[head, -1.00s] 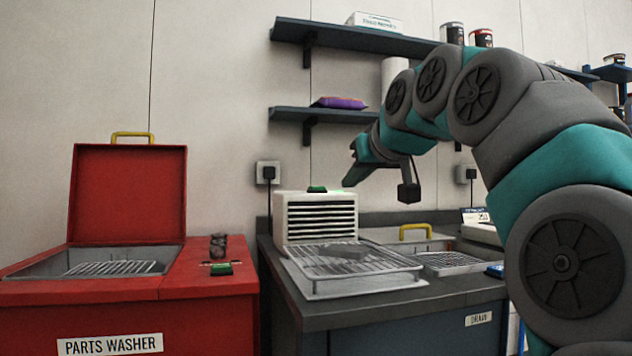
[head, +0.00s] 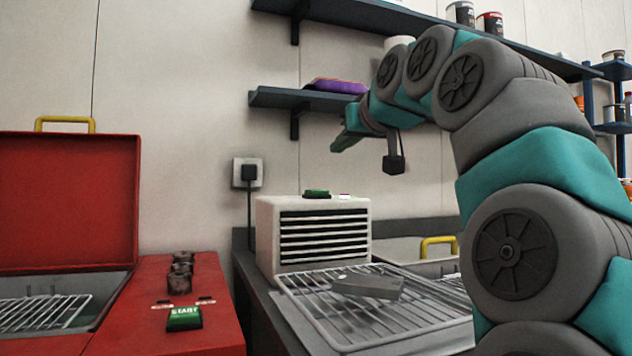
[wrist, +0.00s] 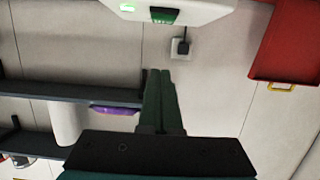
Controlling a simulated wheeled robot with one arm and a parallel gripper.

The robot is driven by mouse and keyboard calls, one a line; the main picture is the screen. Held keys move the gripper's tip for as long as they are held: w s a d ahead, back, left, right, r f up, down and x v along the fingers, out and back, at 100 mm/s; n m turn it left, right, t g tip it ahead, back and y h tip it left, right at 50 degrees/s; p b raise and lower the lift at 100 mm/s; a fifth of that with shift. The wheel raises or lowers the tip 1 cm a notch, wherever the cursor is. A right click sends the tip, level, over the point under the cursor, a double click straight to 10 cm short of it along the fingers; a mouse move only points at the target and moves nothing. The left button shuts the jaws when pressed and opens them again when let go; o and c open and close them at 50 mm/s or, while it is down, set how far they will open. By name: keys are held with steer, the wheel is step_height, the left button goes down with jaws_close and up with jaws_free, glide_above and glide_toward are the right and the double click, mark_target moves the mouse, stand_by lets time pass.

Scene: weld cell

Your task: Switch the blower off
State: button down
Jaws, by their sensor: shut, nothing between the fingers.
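The blower (head: 264,240) is a white box with dark slatted vents on the bench, behind a wire rack. A green switch (head: 317,193) sits on its top, with a small bright indicator (head: 344,196) to its right. My gripper (head: 345,143) is shut and empty, above the blower's top and slightly right of the switch, not touching it. In the wrist view the picture is inverted; the blower (wrist: 215,8), its green switch (wrist: 164,16) and the green-lit indicator (wrist: 127,8) show beyond the shut fingertips (wrist: 158,72).
A wire rack (head: 330,310) with a grey block (head: 368,286) lies before the blower. A red parts washer (head: 150,335) with a green START button (head: 184,318) stands left. A shelf (head: 275,98) with a purple packet (head: 336,86) hangs above. A plugged outlet (head: 248,173) is behind.

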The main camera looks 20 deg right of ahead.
steer(key=shift+w, duration=0.1)
glide_above(320, 191)
steer(key=shift+s+f, duration=0.25)
steer(key=shift+f, duration=3)
steer(key=shift+f, duration=0.1)
steer(key=shift+f+b, duration=0.7)
steer(key=shift+f, duration=0.35)
step_height(320, 191, up, 5)
steer(key=p, duration=0.3)
steer(key=shift+s, duration=0.15)
steer(key=v, duration=1)
steer(key=shift+b, duration=0.35)
